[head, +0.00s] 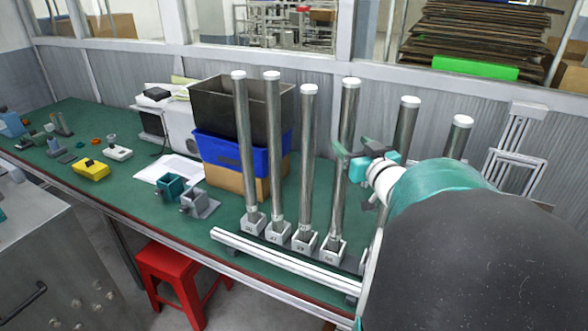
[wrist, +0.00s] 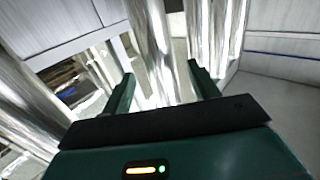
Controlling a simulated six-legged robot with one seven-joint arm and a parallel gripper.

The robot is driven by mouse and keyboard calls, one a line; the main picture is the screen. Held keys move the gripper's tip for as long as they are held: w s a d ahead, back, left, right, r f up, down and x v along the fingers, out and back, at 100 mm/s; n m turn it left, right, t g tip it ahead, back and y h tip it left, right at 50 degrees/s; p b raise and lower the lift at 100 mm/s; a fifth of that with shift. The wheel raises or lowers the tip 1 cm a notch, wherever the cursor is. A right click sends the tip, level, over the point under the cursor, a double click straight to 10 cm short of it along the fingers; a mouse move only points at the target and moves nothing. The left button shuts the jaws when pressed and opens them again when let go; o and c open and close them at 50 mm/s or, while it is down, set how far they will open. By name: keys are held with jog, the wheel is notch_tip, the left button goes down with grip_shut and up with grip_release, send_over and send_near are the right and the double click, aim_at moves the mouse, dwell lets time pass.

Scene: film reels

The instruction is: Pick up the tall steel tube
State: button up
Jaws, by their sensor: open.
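Several steel tubes with white caps stand upright in a row, in small grey numbered sockets on the green bench. The fourth tube from the left (head: 347,118) reaches high in the head view, and my gripper (head: 356,157) is at its upper half. In the wrist view, my gripper (wrist: 162,72) is open, with two dark green fingers spread apart. A shiny tube (wrist: 153,45) shows between the fingers, with a visible gap to them; I cannot tell its depth. Two more tubes to the right are partly hidden behind my arm.
Neighbouring tubes (head: 305,150) stand close on the left. A blue bin (head: 222,152) and a dark box stand behind them. A white rail (head: 285,262) runs along the front of the bench (head: 125,190). A red stool (head: 170,268) stands below.

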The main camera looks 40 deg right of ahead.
aim_at(350, 142)
jog(key=x, duration=0.4)
jog(key=shift+w, duration=0.15)
grip_shut()
